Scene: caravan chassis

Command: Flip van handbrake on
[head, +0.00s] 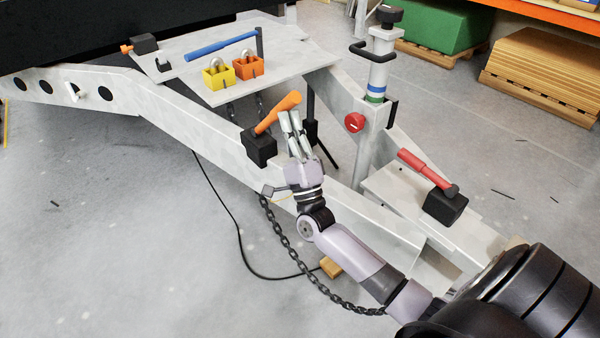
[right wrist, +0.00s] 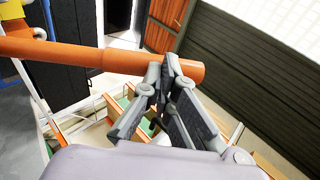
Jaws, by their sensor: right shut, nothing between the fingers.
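An orange lever (head: 278,113) rises tilted to the right from a black base (head: 260,146) on the near frame beam. My right gripper (head: 290,122) is shut and empty, its fingertips up beside the lever's free end. In the right wrist view the orange handle (right wrist: 125,61) crosses just beyond the fingertips (right wrist: 166,75); I cannot tell whether they touch. A red lever (head: 423,166) slants up to the left from its black base (head: 445,205) on the right. No label shows which is the handbrake. My left gripper is out of view.
Yellow (head: 218,78) and orange (head: 250,67) padlocks sit on the rear plate (head: 190,80). A jockey-wheel post (head: 378,75) stands behind the beams. A chain (head: 285,243) and black cable hang in front. Grey floor at lower left is mostly open.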

